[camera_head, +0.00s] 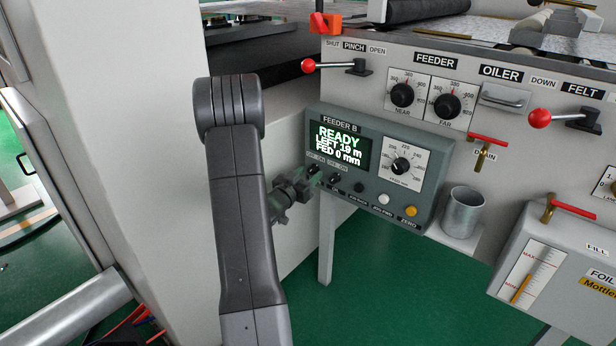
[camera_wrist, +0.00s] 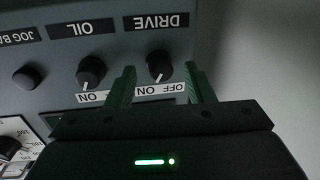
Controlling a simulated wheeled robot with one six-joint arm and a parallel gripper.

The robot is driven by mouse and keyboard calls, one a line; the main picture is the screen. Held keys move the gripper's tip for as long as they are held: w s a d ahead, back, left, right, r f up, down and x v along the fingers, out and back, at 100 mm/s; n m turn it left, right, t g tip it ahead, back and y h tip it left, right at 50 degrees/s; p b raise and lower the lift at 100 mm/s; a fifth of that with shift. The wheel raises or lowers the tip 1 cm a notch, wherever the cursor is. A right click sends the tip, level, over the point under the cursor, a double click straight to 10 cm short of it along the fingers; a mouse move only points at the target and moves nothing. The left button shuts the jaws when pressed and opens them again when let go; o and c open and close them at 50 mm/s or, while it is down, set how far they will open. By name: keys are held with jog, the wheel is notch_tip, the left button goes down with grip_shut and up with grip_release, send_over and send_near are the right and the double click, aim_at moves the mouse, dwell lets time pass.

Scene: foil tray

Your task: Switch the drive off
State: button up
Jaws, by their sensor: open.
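The drive switch (camera_wrist: 158,66) is a small dark rotary knob on the grey Feeder B panel. The wrist view shows it upside down, with the OFF and ON plate below it. Its white pointer mark leans slightly toward ON. My gripper (camera_wrist: 160,72) is open, with one green finger on each side of the knob; whether they touch it I cannot tell. In the head view my gripper (camera_head: 311,181) is at the panel's left end, partly covering the area by the drive knob (camera_head: 312,169). The display (camera_head: 340,146) reads READY, LEFT 19 m, FED 0 mm.
The oil knob (camera_wrist: 90,72) sits close beside the drive knob. The jog back button (camera_wrist: 27,76), a white button (camera_head: 383,198) and a yellow button (camera_head: 411,211) follow along the panel. A metal cup (camera_head: 462,213) stands right of it.

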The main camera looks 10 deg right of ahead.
jog(key=shift+w+d, duration=0.2)
jog(key=shift+w, duration=0.05)
jog(key=c, duration=1)
